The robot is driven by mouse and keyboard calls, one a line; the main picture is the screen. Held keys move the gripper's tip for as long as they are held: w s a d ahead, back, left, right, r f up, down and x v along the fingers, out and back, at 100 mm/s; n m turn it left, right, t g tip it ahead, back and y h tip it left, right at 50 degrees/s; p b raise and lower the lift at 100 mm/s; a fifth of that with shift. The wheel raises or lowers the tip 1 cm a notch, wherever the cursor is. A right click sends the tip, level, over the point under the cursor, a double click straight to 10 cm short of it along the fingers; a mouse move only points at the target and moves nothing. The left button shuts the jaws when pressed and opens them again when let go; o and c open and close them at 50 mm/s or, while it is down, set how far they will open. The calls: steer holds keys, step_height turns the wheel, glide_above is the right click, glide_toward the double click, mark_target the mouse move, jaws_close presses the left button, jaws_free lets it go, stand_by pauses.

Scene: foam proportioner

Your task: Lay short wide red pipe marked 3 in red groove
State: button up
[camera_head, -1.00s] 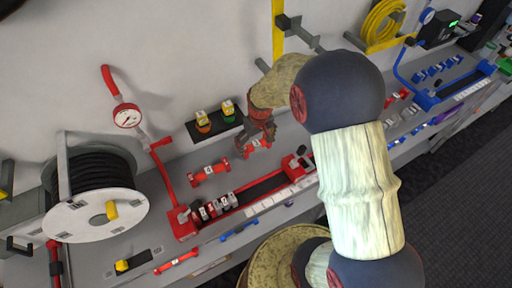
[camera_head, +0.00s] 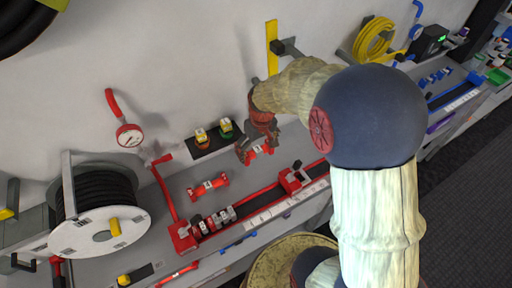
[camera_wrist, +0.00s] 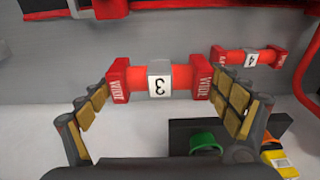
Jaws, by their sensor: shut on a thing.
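The short wide red pipe marked 3 (camera_wrist: 159,82) has flared red ends with white lettering and a white band. It spans between my gripper's (camera_wrist: 165,92) two padded fingers, which are shut on its ends. In the head view my gripper (camera_head: 257,142) holds the pipe (camera_head: 265,149) by the wall side of the bench, behind the red holder. The red groove (camera_head: 258,201) is a long dark channel between red end blocks, with several banded pieces (camera_head: 213,220) at its left end. In the wrist view only a blurred part of the holder shows along the top edge.
Another red pipe, marked 4 (camera_head: 208,187), lies on the bench left of my gripper; it also shows in the wrist view (camera_wrist: 249,58). A black stand (camera_head: 211,143) with yellow-topped green and orange fittings is close by. A hose reel (camera_head: 100,215) stands at the left.

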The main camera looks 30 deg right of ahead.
mark_target(260, 152)
step_height(260, 152, up, 7)
steer(key=s+p, duration=0.2)
steer(key=p, duration=0.2)
steer(key=shift+r+p, duration=0.15)
steer(key=shift+p, duration=0.2)
steer(key=shift+w, duration=0.1)
